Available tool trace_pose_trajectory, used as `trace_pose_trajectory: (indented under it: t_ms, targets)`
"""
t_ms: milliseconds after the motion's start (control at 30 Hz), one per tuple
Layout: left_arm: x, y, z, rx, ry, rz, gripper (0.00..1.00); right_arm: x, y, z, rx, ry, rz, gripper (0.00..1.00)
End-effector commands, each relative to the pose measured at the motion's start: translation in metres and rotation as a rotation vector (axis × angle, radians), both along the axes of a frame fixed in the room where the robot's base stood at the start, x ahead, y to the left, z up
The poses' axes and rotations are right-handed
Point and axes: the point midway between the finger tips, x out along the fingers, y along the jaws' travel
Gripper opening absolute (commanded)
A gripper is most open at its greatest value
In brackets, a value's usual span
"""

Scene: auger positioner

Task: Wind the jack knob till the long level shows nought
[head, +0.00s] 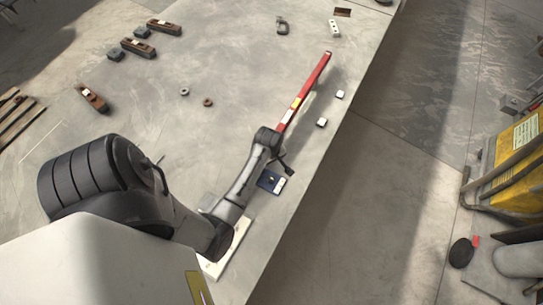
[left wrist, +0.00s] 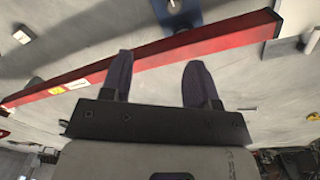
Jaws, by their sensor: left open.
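The long red level (head: 312,85) lies diagonally across the right part of the slab in the head view, with pale and yellow marks along it. Its near end is hidden behind my left arm. It also crosses the left wrist view (left wrist: 160,55), beyond my fingers. My left gripper (head: 285,165) is open and empty, close to the level's near end; its two spread fingers show in the left wrist view (left wrist: 161,82). A grey part (left wrist: 175,12) shows past the level there; I cannot tell whether it is the jack knob. The level's reading is too small to make out.
White blocks (head: 340,94) lie right of the level, near the slab's edge. Wooden planes (head: 92,98) and two rings (head: 207,102) lie to the left. Yellow equipment (head: 520,140) stands off the slab at right.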

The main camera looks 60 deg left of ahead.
Motion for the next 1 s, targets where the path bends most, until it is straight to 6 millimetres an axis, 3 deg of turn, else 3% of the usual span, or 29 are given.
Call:
trace_pose_trajectory:
  t_ms: [133,300,500,767,1000]
  targets:
    - [-0.011,-0.005,-0.021,-0.039,0.062,0.375,0.55,0.000,-0.001,0.000,-0.003,0.000,0.002,0.43]
    - [-0.013,-0.004,-0.023,-0.046,0.067,0.748,0.55,0.000,-0.002,0.001,-0.008,-0.001,0.005,0.43]
    - [-0.013,-0.004,-0.023,-0.055,0.061,1.034,0.55,0.000,-0.002,0.001,-0.009,-0.002,0.006,0.43]
    - [-0.013,-0.004,-0.030,-0.058,0.059,1.158,0.55,0.000,-0.002,0.000,-0.007,-0.003,0.005,0.43]
    - [-0.013,-0.004,-0.068,-0.058,0.062,1.158,0.55,0.000,-0.001,-0.002,-0.002,-0.003,0.001,0.43]
